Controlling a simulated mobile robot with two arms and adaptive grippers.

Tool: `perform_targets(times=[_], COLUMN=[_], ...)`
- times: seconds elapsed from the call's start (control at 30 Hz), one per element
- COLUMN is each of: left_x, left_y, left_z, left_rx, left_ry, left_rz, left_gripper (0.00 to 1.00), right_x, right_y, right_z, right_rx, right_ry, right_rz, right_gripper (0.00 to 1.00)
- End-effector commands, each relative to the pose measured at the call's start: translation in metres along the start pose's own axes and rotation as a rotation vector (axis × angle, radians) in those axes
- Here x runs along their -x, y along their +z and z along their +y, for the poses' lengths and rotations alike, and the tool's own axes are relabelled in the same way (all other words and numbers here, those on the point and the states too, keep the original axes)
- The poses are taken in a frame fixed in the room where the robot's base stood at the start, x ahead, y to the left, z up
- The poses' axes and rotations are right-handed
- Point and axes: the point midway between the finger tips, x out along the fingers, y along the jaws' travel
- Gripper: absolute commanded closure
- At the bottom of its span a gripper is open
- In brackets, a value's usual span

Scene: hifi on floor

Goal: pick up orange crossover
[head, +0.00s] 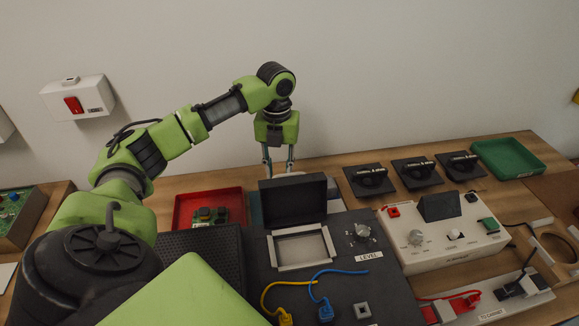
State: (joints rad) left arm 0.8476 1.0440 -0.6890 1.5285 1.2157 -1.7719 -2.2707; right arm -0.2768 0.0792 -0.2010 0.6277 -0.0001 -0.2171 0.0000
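I cannot make out a clearly orange crossover in the head view. A green circuit board (209,216) with dark parts lies in a red tray (181,212) left of the middle. My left gripper (279,170) points down at the back of the table, near the wall. It is behind the raised black lid (293,199) of a box. Its two fingers stand apart, and the lid partly hides their tips. A small pale shape shows by the tips; I cannot tell what it is. My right gripper is out of view.
A black panel (335,240) holds a framed window and yellow (285,318) and blue (326,311) plugs with cables. Right of it are a white control box (440,245), several black-based fixtures (417,171) and a green tray (507,158). The wall stands close behind.

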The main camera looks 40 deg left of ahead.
Motion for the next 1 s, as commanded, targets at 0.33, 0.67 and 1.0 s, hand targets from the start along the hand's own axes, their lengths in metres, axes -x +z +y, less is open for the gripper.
perform_targets(times=[0.33,0.67,1.0], left_x=[-0.061,-0.093,-0.119], left_y=[-0.001,0.0,0.001], left_z=[0.001,0.002,0.002], left_rx=[0.001,0.002,0.0], left_ry=[0.002,0.003,0.002], left_rz=[0.002,0.004,0.0], left_gripper=[0.74,0.74,0.74], right_x=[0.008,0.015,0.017], right_y=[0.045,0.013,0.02], right_z=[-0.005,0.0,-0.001], right_rx=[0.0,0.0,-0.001], right_ry=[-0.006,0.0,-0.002], right_rz=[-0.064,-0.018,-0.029], right_gripper=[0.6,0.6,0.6])
